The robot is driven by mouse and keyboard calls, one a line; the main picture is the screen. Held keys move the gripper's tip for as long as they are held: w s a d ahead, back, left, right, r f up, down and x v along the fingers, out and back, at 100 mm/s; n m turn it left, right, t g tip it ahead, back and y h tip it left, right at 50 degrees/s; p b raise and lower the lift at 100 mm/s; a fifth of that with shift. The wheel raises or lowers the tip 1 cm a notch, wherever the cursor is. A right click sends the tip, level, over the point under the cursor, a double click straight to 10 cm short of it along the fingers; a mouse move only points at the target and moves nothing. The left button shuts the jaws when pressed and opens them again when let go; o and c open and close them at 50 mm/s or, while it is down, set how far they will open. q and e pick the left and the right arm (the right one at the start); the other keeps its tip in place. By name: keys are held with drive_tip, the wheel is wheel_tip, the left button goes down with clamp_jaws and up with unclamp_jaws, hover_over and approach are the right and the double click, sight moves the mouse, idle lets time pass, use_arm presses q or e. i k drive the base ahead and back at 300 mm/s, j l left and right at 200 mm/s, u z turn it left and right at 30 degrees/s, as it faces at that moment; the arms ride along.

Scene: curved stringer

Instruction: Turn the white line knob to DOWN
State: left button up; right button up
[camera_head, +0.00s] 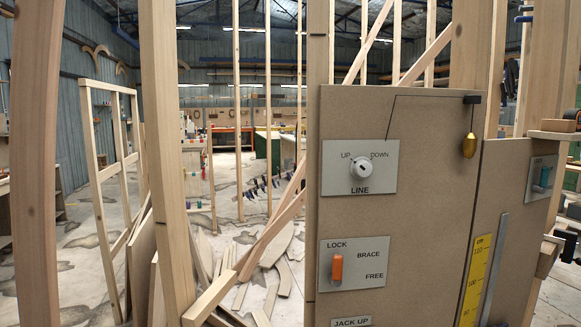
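The white line knob (362,168) is a round dial on a light grey plate (386,183), high on the brown panel (430,215). The plate is lettered UP at upper left, DOWN at upper right and LINE below. The knob seems to point to the upper left, towards UP, but its mark is small. A thin dark line runs from the plate up and across to a dark bracket, where a brass plumb bob (468,146) hangs. Neither of my grippers is in view, and nothing touches the knob.
Below is a LOCK/BRACE/FREE plate with an orange lever (337,268), near LOCK. A JACK UP label (351,322) sits at the bottom edge. A yellow scale (476,282) and a teal-handled switch (544,178) are on the right. Timber posts (165,150) stand on the left.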

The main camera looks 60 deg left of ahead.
sight(361, 168)
drive_tip(key=k+u, duration=0.1)
drive_tip(key=u, duration=1.3)
